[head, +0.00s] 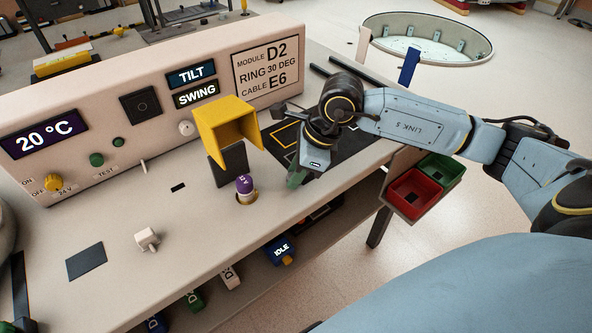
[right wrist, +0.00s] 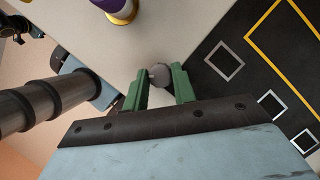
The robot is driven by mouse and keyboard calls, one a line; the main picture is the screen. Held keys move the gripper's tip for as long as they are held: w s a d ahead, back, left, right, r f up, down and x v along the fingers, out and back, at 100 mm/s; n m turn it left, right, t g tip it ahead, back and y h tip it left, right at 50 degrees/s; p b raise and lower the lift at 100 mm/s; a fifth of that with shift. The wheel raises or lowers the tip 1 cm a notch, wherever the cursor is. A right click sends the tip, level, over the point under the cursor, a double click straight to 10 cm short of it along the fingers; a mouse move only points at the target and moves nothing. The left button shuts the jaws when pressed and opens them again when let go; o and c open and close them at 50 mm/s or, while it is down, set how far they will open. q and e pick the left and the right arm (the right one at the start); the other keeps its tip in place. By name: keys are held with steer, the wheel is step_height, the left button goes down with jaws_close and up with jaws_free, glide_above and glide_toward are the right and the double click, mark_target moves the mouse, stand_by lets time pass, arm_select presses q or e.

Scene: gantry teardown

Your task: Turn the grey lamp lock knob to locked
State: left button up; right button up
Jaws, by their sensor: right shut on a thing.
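The grey lamp lock knob (right wrist: 159,75) shows in the right wrist view, between the green fingertips of my right gripper (right wrist: 158,84). The right gripper is shut on it. In the head view the right gripper (head: 297,178) points down at the bench top, right of the purple-topped cylinder, and the knob is hidden there. I cannot read whether the knob stands at locked. My left gripper is not in view.
A yellow hood (head: 228,130) and a purple-topped cylinder (head: 245,184) stand left of the gripper. A dark mat (head: 345,140) lies behind it. The upright panel (head: 120,110) runs along the back. Red (head: 412,193) and green bins hang at the right. The front-left bench top is mostly clear.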

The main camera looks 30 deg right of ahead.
steer(key=m+h, duration=0.1)
steer(key=m, duration=0.1)
steer(key=shift+m+t, duration=0.4)
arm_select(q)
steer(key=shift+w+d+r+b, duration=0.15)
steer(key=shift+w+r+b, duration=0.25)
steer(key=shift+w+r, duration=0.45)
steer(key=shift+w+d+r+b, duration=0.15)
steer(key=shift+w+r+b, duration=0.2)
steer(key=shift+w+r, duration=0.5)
arm_select(e)
steer(key=shift+s+a+m+t+h, duration=0.1)
steer(key=shift+m+t+h, duration=0.2)
steer(key=shift+m, duration=0.75)
steer(key=shift+m+t+h, duration=0.2)
steer(key=shift+m+h, duration=0.2)
steer(key=shift+m, duration=0.65)
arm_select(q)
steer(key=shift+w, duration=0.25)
arm_select(e)
steer(key=o, duration=1)
